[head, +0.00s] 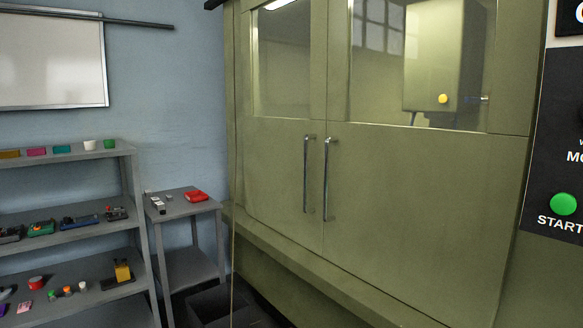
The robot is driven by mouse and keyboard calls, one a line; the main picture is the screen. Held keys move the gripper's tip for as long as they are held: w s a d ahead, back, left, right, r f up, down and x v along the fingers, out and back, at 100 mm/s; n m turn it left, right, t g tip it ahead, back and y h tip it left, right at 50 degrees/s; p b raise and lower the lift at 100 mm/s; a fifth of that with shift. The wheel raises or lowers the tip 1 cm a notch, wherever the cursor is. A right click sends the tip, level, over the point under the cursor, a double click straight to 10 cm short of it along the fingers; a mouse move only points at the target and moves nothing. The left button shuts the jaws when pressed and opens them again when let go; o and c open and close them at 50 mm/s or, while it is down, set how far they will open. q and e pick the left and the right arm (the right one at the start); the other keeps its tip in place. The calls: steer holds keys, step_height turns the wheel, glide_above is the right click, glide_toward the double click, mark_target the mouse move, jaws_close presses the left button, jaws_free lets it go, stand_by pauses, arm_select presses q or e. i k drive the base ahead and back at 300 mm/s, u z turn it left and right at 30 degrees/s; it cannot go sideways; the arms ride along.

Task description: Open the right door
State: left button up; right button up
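The right door (420,200) is a large olive-green panel with a window in its upper part. It looks shut against the left door (275,170). The right door's vertical bar handle (326,180) is at its left edge. The left door's similar handle (307,175) stands close beside it, with the seam between them. Through the right window I see a box-like unit with a yellow round part (443,98). Neither of my grippers is in view.
A black control panel (550,150) with a green START button (563,204) is at the right edge. A grey cart (184,207) and a grey shelf (70,240) with small items stand at left. A dark bin (215,305) sits on the floor by the cabinet.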

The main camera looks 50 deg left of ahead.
mark_target(428, 217)
steer(key=u, duration=2.2)
steer(key=i, duration=2.4)
steer(key=u, duration=1)
steer(key=i, duration=0.95)
steer(key=z, duration=2.8)
